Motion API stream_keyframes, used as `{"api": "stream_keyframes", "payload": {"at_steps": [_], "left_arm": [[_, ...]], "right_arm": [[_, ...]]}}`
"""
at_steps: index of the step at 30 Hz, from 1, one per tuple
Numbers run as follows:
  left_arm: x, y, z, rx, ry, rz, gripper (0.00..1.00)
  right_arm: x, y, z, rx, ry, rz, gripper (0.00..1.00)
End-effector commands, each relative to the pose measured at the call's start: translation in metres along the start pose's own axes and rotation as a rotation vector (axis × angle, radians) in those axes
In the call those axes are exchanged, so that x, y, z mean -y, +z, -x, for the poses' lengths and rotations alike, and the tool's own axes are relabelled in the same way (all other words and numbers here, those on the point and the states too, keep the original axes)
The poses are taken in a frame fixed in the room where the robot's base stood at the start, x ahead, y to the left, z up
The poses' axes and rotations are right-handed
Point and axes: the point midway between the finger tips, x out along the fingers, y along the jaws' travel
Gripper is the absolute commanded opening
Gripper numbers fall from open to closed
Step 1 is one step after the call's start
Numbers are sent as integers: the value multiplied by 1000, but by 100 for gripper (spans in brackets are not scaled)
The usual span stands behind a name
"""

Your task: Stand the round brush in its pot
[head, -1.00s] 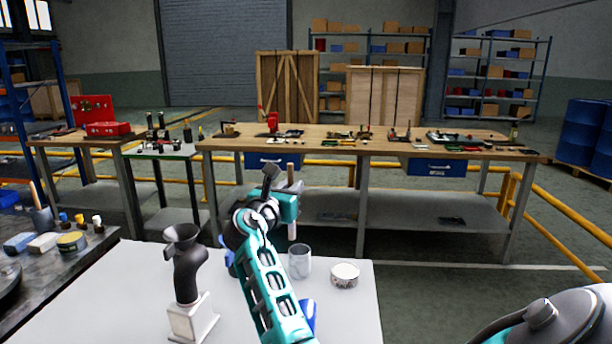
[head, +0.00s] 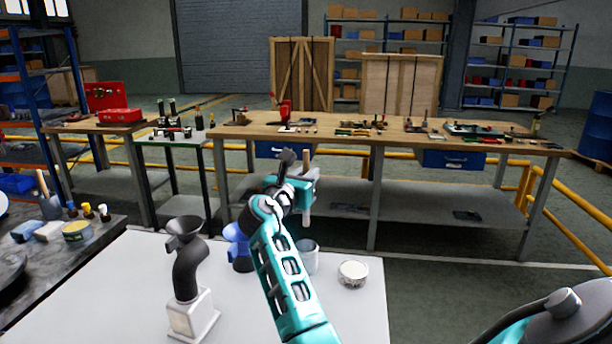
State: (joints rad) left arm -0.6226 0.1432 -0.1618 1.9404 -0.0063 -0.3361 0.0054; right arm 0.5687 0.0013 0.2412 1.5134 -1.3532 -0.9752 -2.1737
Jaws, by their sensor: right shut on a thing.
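The round brush is a pale upright stick (head: 306,220), seen below my right gripper (head: 305,190). That gripper is shut on it, and the jaws hide its middle. The brush's lower end shows just above the rim of a grey pot (head: 310,260) in the picture; I cannot tell if it is exactly over the opening. The pot stands on the white table (head: 353,318), partly hidden behind my right arm. My left gripper is not in view.
A round tin (head: 353,272) stands right of the pot. A blue funnel-shaped thing (head: 240,250) is left of my arm. A black funnel-topped piece on a white block (head: 188,270) stands further left. The table's front right is clear.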

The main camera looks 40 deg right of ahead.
Motion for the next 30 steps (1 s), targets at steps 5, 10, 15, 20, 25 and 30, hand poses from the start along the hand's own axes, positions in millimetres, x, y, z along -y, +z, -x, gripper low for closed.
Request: {"api": "stream_keyframes", "payload": {"at_steps": [5, 10, 15, 20, 25, 30], "left_arm": [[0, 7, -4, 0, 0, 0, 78], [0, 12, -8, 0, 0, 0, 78], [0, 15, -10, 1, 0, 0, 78], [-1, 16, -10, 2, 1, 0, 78], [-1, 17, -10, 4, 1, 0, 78], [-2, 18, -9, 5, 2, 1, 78]], "right_arm": [[0, -19, 0, -1, 1, 3, 0], [0, -33, 0, 0, 1, 3, 0], [0, -43, 0, 0, 1, 2, 0], [0, -47, 0, 1, 0, 2, 0], [0, -47, 0, 1, 1, 1, 0], [0, -47, 0, 0, 1, 1, 0]]}}
